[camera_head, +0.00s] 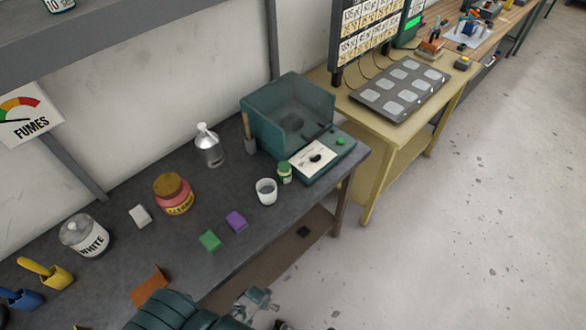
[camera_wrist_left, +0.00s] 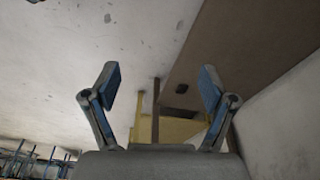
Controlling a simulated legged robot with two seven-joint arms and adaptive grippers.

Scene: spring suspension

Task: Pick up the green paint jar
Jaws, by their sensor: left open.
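A small jar with a green lid and a green and pale label (camera_head: 285,172) stands upright on the dark workbench, beside the teal machine's base and behind a white cup (camera_head: 266,191). My left gripper (camera_head: 266,312) is at the bottom of the head view, in front of the bench's front edge and well away from the jar. In the left wrist view its two fingers (camera_wrist_left: 158,82) are spread wide with nothing between them. The jar is not in the wrist view. My right gripper is not in view.
A green block (camera_head: 209,240) and a purple block (camera_head: 236,221) lie near the bench's front edge. A red jar (camera_head: 174,194), a clear bottle (camera_head: 208,146) and a white-paint jar (camera_head: 85,237) stand farther left. The teal box (camera_head: 288,115) rises behind the green-lidded jar.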

